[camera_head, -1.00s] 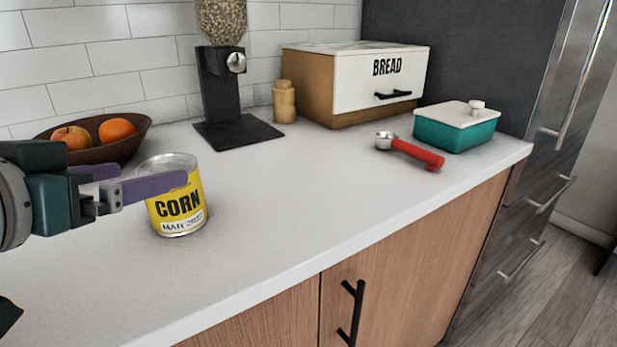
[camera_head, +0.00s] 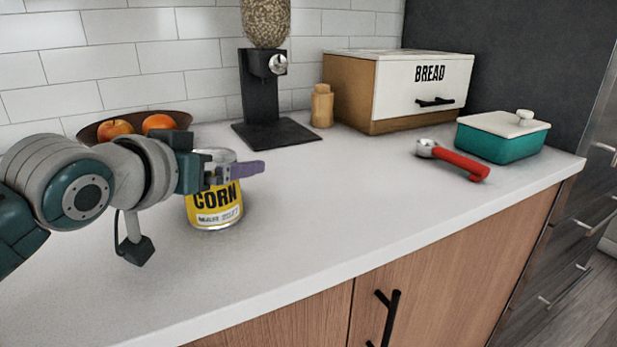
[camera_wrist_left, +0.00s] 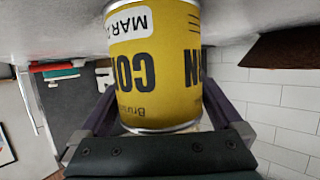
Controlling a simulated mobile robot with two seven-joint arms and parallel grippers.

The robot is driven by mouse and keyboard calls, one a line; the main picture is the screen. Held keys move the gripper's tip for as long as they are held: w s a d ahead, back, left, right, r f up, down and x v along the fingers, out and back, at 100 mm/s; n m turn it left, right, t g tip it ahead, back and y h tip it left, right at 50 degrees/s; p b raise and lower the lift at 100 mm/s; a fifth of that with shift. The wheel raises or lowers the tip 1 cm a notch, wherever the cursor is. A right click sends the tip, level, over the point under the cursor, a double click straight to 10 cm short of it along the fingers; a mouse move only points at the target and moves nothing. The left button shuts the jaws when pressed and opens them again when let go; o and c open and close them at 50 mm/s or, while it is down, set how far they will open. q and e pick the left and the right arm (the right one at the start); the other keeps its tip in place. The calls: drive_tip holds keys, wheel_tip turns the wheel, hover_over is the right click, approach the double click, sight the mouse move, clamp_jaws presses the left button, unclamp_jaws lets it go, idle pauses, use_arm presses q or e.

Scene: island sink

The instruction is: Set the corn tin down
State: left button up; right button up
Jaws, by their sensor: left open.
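The yellow corn tin (camera_head: 216,205) stands upright on the white counter, toward the left in the head view. It also shows large and upside down in the left wrist view (camera_wrist_left: 155,65), its base on the counter. My left gripper (camera_head: 238,168) is open, with its fingers on either side of the tin's upper part. The near purple finger passes in front of the label, and the far finger is hidden in the head view. My right gripper is in neither view.
A fruit bowl (camera_head: 85,131) sits behind my left arm. A black grinder (camera_head: 262,95), wooden jar (camera_head: 322,106) and bread box (camera_head: 352,92) line the back. A red-handled tool (camera_head: 458,161) and teal dish (camera_head: 500,144) lie right. The counter's middle is clear.

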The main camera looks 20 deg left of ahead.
use_arm(q)
drive_tip(key=shift+c, duration=0.2)
drive_tip(key=c, duration=1.4)
drive_tip(key=shift+r, duration=0.1)
drive_tip(key=shift+c, duration=0.2)
drive_tip(key=shift+r, duration=0.1)
